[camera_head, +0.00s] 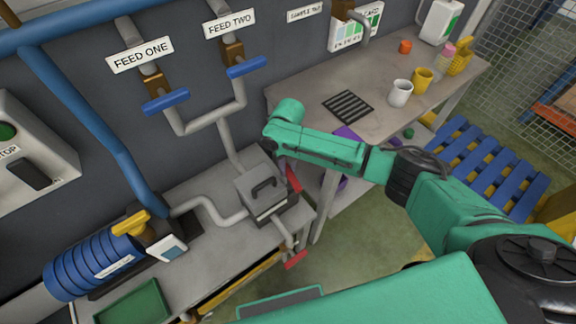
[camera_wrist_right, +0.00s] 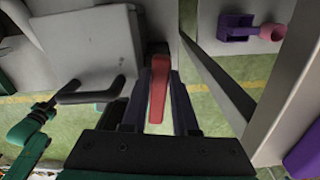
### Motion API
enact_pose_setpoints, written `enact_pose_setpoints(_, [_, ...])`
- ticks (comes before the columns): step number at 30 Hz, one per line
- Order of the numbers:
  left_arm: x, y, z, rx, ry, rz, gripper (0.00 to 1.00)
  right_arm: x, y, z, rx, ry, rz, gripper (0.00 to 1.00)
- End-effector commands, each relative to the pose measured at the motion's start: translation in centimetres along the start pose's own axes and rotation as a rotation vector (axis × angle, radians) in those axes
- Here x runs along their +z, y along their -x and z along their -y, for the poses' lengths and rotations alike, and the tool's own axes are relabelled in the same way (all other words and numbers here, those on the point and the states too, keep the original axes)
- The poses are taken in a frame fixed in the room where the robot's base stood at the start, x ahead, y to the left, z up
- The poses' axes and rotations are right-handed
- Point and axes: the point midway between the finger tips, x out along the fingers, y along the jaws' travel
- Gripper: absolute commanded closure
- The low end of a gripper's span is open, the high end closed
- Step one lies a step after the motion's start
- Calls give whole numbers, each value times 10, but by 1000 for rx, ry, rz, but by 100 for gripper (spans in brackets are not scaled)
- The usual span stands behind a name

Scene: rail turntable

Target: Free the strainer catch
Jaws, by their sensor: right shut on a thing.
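The strainer (camera_head: 262,192) is a grey box with a dark handle on its lid, set in the grey pipework on the left bench. A red catch (camera_head: 293,178) hangs at its right side, partly hidden by my right gripper. In the right wrist view, the red catch (camera_wrist_right: 158,88) lies between the two dark fingers of my right gripper (camera_wrist_right: 160,95), which is shut on it. The strainer's grey body (camera_wrist_right: 88,42) and dark handle (camera_wrist_right: 90,92) show to the left there.
A second red handle (camera_head: 295,259) sits on the pipe below the strainer. Blue valve handles (camera_head: 166,102) are on the feed pipes. A blue ribbed cylinder (camera_head: 95,268) and a green tray (camera_head: 135,303) are on the left bench. The right bench (camera_head: 320,90) carries cups and a black grille.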

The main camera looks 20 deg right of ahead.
Motion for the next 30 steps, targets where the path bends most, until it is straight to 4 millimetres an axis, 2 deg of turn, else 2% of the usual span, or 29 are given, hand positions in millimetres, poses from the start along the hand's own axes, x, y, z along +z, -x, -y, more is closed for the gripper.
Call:
enact_pose_setpoints(8, [0, 0, 0, 0, 0, 0, 100, 1, 1, 0, 0, -1, 4, 100])
enact_pose_setpoints(9, [0, 0, 0, 0, 0, 0, 100, 1, 1, 0, 0, -1, 4, 65])
enact_pose_setpoints(11, [0, 0, 0, 0, 0, 0, 100, 1, 1, 0, 0, -1, 3, 43])
enact_pose_setpoints(20, [0, 0, 0, 0, 0, 0, 100, 0, 1, 0, 0, -1, 1, 43])
enact_pose_setpoints(23, [0, -1, 0, 0, 0, 0, 100, 1, 8, 0, 2, -1, 4, 43])
enact_pose_setpoints(26, [0, -3, 0, 0, 0, 0, 100, 1, 26, 0, 1, -2, 5, 43])
enact_pose_setpoints(30, [1, -8, 0, 0, 0, 0, 100, 2, 67, 0, 1, -1, 9, 43])
